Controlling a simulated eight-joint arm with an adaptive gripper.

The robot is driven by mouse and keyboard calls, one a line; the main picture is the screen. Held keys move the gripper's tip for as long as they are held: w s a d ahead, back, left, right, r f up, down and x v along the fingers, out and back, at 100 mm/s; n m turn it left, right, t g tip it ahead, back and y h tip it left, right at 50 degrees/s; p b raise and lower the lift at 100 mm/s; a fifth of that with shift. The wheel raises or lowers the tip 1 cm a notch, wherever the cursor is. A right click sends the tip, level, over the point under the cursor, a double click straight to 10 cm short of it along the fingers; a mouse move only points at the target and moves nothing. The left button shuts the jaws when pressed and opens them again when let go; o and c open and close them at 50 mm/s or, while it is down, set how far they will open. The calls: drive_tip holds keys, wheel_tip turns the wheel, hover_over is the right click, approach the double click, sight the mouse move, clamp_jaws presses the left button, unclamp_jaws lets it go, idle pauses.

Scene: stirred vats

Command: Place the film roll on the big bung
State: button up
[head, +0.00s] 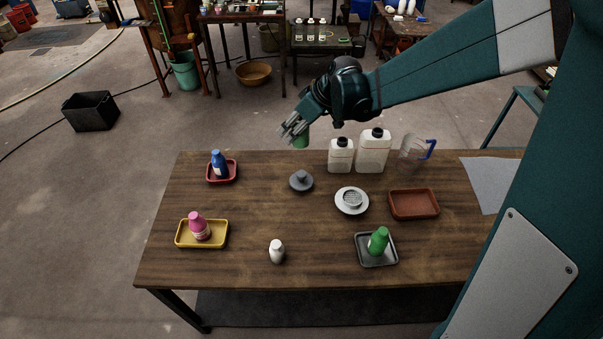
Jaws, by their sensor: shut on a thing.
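My gripper (292,132) is above the back edge of the wooden table, left of the white jugs. It is shut on a small green cylinder (302,141), which I take to be the film roll; the fingers hide part of it. The dark grey round piece with a raised knob (301,181) looks like the big bung. It rests on the table below my gripper in the picture, with nothing on it. The held roll is apart from it.
Two white jugs (372,152) and a clear measuring jug (412,148) stand at the back right. A white dish with a round grille (342,209) lies right of the bung. A red tray (232,179) holds a blue bottle. The table's middle left is clear.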

sight(301, 179)
drive_tip(key=shift+d+f, duration=0.15)
drive_tip(key=shift+f, duration=2.35)
drive_tip(key=shift+f, duration=0.1)
wheel_tip(301, 179, down, 6)
drive_tip(key=b, duration=0.1)
drive_tip(key=shift+f, duration=0.1)
drive_tip(key=shift+f+b, duration=0.45)
drive_tip(key=shift+f, duration=1.35)
drive_tip(key=shift+f, duration=0.2)
drive_tip(key=o, duration=1)
drive_tip(key=shift+r, duration=0.15)
